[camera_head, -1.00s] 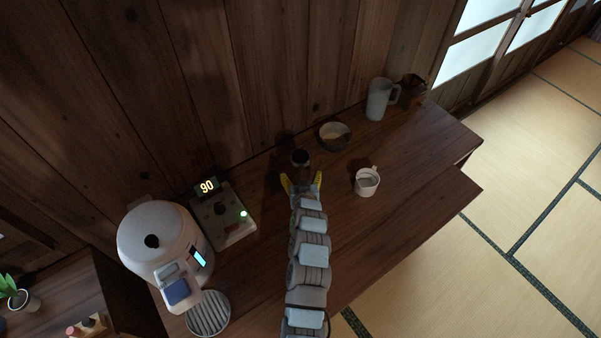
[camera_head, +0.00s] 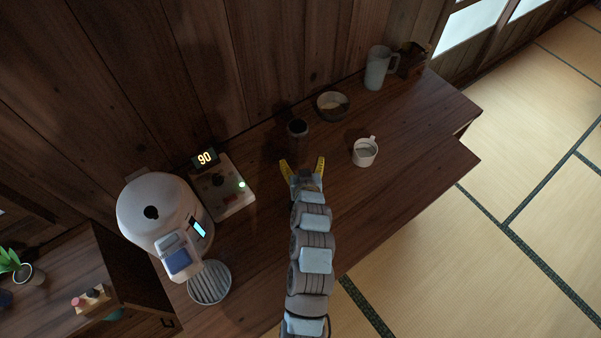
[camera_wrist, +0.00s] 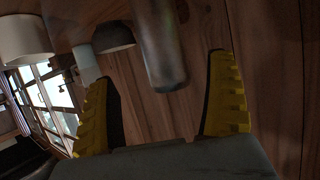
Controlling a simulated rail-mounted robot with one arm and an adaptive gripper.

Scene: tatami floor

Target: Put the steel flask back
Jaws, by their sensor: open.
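The steel flask (camera_head: 297,134) stands upright on the wooden counter near the back wall, its dark round top showing. In the wrist view the flask (camera_wrist: 160,45) is a grey cylinder ahead of the fingers, with a gap between it and them. My gripper (camera_head: 303,162) is open and empty, just on the near side of the flask. In the wrist view its yellow ribbed fingers (camera_wrist: 165,95) are spread wide with nothing between them.
A white cup (camera_head: 365,153) stands right of my gripper. A bowl (camera_head: 331,106), a pale pitcher (camera_head: 378,70) and a dark item (camera_head: 412,60) stand farther back. A white dispenser (camera_head: 157,217), a control box reading 90 (camera_head: 222,190) and a round grate (camera_head: 209,283) are at left.

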